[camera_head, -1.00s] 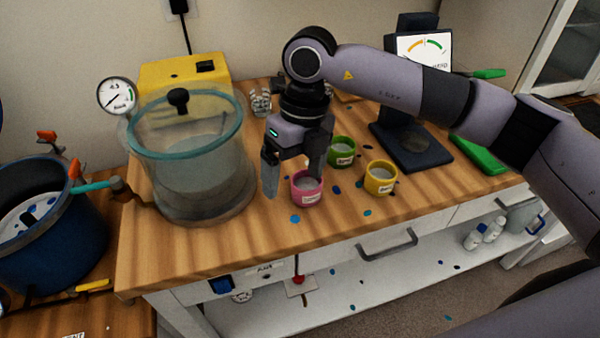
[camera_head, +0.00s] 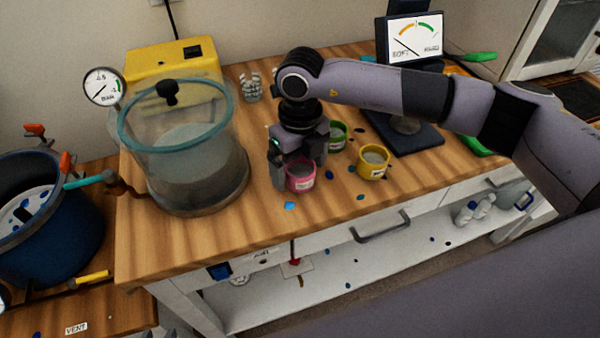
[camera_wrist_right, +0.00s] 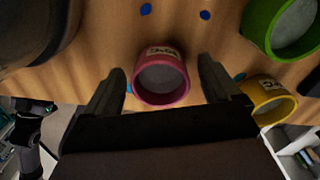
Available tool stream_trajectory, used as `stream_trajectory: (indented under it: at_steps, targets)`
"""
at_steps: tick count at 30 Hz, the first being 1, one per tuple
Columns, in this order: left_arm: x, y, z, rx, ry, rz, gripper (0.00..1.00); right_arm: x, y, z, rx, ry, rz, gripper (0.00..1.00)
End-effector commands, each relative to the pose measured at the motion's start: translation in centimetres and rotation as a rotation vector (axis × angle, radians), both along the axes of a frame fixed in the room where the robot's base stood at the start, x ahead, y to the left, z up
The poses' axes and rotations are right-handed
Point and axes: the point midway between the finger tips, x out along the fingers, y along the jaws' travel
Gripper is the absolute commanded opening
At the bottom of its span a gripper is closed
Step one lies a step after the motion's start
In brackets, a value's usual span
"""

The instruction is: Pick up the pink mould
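The pink mould (camera_head: 300,177) is a small round cup with a white label and greyish contents. It stands upright on the wooden bench. My right gripper (camera_head: 298,168) is down at it, with one finger on each side. In the right wrist view the pink mould (camera_wrist_right: 162,80) sits between the two spread fingers of the right gripper (camera_wrist_right: 163,84), with a visible gap on both sides. The gripper is open and holds nothing.
A yellow mould (camera_head: 373,162) stands close to the right and a green mould (camera_head: 337,135) just behind. A glass vacuum chamber (camera_head: 190,165) stands close on the left. A dark hardness gauge (camera_head: 410,137) is at the back right. The bench front is mostly clear.

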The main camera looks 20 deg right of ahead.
Motion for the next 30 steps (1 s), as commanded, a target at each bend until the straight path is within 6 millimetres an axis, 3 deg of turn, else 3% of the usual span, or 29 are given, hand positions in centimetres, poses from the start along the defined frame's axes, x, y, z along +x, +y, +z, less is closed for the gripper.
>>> stream_trajectory:
  at_steps: [1,5,6,14,20,26,30]
  targets:
    - [0.0,0.0,0.0,0.0,0.0,0.0,0.39,0.0,0.0,0.0,0.0,0.0,0.0,0.77]
    - [0.0,0.0,0.0,0.0,0.0,0.0,0.39,0.0,0.0,0.1,0.0,-0.001,0.0,0.35]
    - [0.0,0.0,0.0,0.0,0.0,0.0,0.39,0.0,0.0,0.1,0.001,-0.001,0.0,0.33]
    - [0.0,0.0,0.0,0.0,-0.001,0.0,0.39,0.0,0.0,0.2,0.002,-0.002,0.0,0.33]
    - [0.1,0.0,-0.2,0.0,-0.001,0.0,0.39,0.1,0.1,1.4,0.003,-0.004,0.0,0.33]
    - [0.1,0.0,-0.7,0.0,-0.002,0.0,0.39,0.2,0.1,5.0,0.004,-0.007,0.0,0.33]
    - [0.1,0.0,-1.2,0.0,-0.002,0.0,0.39,0.1,0.1,9.1,0.004,-0.008,0.001,0.33]
